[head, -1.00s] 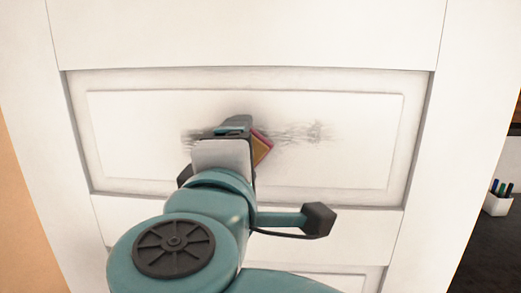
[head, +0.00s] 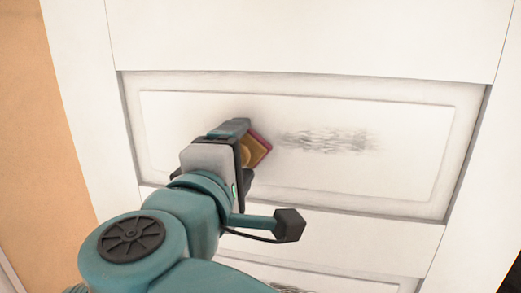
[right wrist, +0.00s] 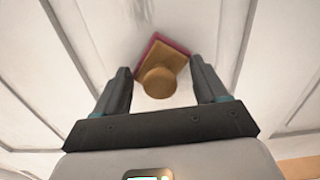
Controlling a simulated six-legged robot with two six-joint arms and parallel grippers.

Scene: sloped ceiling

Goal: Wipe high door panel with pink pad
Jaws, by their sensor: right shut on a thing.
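The white door has a recessed high panel (head: 415,150), with a grey scribbled smudge (head: 335,140) right of its middle. The pink pad (head: 262,148) has a tan back and a pink edge. My right gripper (head: 240,135) is shut on the pad and holds it at the panel, left of the visible smudge. In the right wrist view, the pad's round tan knob (right wrist: 159,82) sits between the fingers of the right gripper (right wrist: 160,88). The pad's wiping face is hidden, and I cannot tell whether it touches the panel. My left gripper is not in view.
A lower door panel (head: 345,280) shows at the bottom, with a dark mark (head: 288,288) at the picture's edge. A tan wall (head: 40,120) stands left of the door. The panel area right of the smudge is unobstructed.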

